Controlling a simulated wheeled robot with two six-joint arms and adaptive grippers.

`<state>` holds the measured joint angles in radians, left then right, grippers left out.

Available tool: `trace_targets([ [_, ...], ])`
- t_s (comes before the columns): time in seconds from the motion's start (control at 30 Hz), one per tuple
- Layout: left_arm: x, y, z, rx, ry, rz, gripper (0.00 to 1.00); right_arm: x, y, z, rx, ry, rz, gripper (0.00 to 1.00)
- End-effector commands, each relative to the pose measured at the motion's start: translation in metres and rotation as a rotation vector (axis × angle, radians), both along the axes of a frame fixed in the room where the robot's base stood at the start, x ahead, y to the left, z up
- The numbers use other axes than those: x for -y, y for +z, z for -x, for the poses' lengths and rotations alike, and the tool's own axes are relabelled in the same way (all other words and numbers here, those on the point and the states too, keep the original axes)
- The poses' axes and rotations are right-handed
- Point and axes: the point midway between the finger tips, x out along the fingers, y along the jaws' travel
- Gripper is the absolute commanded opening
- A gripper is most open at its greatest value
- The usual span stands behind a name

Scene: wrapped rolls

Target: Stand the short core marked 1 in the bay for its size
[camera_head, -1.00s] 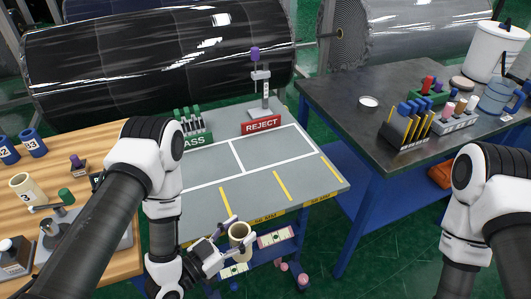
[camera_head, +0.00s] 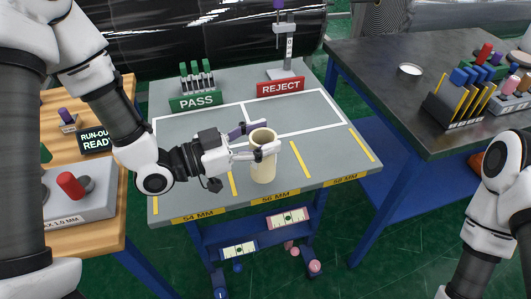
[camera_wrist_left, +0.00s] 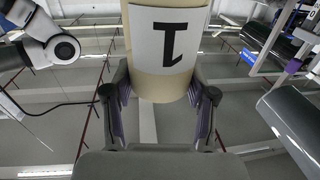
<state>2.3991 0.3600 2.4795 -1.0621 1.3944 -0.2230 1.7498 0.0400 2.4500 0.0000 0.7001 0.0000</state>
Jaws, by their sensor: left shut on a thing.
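The short cream core (camera_head: 263,168) is hollow and upright, with its open top showing. My left gripper (camera_head: 252,149) is shut on it from the left, one finger on each side. The left wrist view shows the core (camera_wrist_left: 165,85) between the fingers, with a white label bearing an upside-down 1. In the head view the core is at the middle bay, marked 56 MM (camera_head: 275,198), between two yellow lines near the front edge. I cannot tell whether its base touches the grey table (camera_head: 190,150). My right gripper is out of view.
Bays marked 54 MM (camera_head: 198,216) and 58 MM (camera_head: 346,179) lie either side and look empty. The PASS sign (camera_head: 195,101) and REJECT sign (camera_head: 280,87) stand at the back. A dark bench (camera_head: 385,65) is at right, a wooden one (camera_head: 85,235) at left.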

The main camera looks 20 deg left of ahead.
Motion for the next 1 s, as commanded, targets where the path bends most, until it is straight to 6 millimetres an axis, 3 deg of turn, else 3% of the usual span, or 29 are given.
trace_targets([
  [0.03, -0.001, -0.010, -0.003, 0.008, 0.003, 0.001, 0.00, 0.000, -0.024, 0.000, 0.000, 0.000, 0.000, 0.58],
  [0.1, -0.004, 0.002, -0.021, 0.003, 0.004, -0.003, 0.00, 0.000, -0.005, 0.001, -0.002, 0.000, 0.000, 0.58],
  [0.3, -0.010, -0.004, -0.054, -0.001, 0.003, -0.001, 0.00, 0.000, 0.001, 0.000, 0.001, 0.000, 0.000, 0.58],
  [0.5, -0.010, -0.036, -0.056, -0.004, 0.003, 0.001, 0.00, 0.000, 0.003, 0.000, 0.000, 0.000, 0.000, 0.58],
  [0.7, -0.010, -0.040, -0.055, -0.001, 0.003, 0.001, 0.00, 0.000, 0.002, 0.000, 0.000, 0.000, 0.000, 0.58],
  [0.73, -0.010, -0.040, -0.055, -0.001, 0.003, 0.000, 0.60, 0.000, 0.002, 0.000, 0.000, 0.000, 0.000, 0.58],
  [0.8, -0.010, -0.040, -0.055, -0.001, 0.003, 0.000, 0.81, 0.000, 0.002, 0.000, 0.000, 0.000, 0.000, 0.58],
  [1.0, -0.010, -0.040, -0.055, -0.001, 0.003, 0.001, 0.81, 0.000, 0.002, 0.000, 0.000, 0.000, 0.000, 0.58],
])
